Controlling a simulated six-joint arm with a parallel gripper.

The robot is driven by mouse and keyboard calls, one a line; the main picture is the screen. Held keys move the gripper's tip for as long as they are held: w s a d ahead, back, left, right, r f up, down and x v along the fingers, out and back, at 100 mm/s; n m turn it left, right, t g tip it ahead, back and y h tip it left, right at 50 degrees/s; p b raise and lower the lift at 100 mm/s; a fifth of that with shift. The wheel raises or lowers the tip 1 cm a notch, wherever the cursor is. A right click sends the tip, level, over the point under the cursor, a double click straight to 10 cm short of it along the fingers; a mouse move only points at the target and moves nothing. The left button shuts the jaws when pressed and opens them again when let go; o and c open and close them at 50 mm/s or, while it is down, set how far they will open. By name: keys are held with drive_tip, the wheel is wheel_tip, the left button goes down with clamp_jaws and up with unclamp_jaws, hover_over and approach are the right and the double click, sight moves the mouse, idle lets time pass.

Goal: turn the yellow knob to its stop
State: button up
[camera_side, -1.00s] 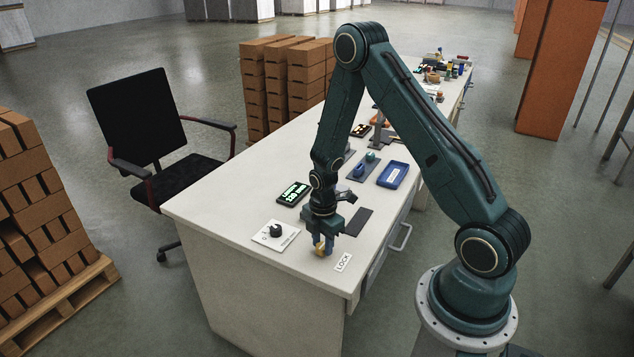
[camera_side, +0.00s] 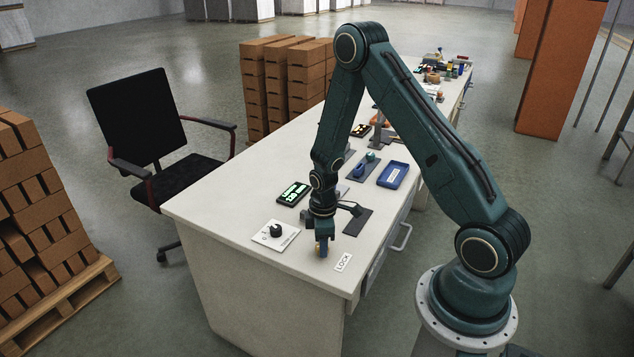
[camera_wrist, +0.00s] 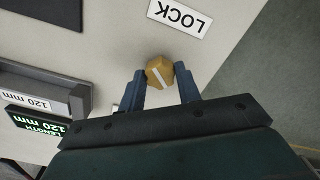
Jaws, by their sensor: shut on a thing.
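The yellow knob (camera_side: 318,249) is on the white tabletop near its front edge, mostly hidden by my gripper in the side view. In the wrist view the knob (camera_wrist: 159,71) is a yellow block with a white line on top, at the tips of my blue fingers. My gripper (camera_side: 322,248) points straight down and is shut on the knob. In the wrist view my gripper (camera_wrist: 161,80) has one finger on each side of it. A white LOCK label (camera_side: 343,263) lies on the table beside the knob; it also shows in the wrist view (camera_wrist: 180,18).
A white plate with a black dial (camera_side: 275,235) lies left of my gripper. A display with green digits (camera_side: 293,193) is behind it. A dark flat plate (camera_side: 357,222) and a blue tray (camera_side: 394,174) lie to the right. The table front around the label is clear.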

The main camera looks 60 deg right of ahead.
drive_tip(key=m, duration=0.5)
drive_tip(key=shift+m, duration=0.3)
drive_tip(key=m, duration=0.5)
idle(0.4)
drive_tip(key=o, duration=1)
drive_tip(key=shift+c, duration=0.2)
drive_tip(key=shift+r, duration=0.15)
wheel_tip(320, 180, up, 14)
drive_tip(key=shift+f, duration=0.2)
drive_tip(key=shift+a, duration=0.1)
